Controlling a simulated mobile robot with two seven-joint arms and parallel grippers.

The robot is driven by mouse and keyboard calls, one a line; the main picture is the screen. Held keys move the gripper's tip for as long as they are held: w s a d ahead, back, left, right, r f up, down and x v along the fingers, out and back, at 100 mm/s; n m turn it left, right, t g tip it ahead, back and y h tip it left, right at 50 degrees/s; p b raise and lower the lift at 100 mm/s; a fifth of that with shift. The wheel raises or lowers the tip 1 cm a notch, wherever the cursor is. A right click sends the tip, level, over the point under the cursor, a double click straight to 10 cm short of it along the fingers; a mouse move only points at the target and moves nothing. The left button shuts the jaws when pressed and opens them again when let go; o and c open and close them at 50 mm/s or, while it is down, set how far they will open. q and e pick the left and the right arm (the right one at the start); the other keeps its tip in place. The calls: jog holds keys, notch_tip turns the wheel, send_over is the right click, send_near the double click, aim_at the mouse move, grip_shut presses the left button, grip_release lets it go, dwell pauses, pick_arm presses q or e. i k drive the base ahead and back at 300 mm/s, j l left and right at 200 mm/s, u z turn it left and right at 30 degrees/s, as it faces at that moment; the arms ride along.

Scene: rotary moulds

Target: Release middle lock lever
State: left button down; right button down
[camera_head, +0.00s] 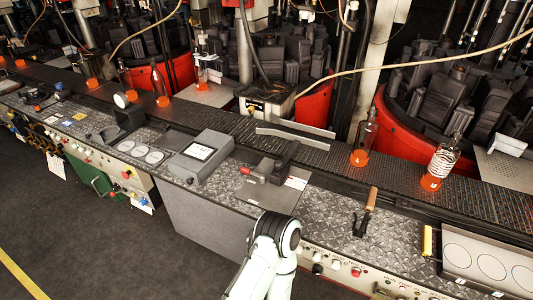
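No part is clearly marked as the middle lock lever. A dark clamp-like part with a red grip (245,170) lies on a flat plate near the middle of the bench; it may be a lever, but I cannot tell. A wooden-handled black tool or lever (370,200) stands on the checkered bench top to the right of it. A white arm link of mine with a dark round joint rises at the bottom centre, in front of the bench edge. I cannot tell which arm it belongs to. Neither gripper shows.
A conveyor (330,150) runs behind the bench, with glowing orange-bottomed bottles (366,135) on it. A grey box with a screen (201,155) stands left of the clamp-like part. Buttons (356,272) line the bench front. The dark floor (100,245) is clear at lower left.

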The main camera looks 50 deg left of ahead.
aim_at(248, 171)
jog(key=k+j+z, duration=0.65)
jog(key=j, duration=0.15)
jog(key=k+j+z, duration=0.15)
jog(key=k+j, duration=0.9)
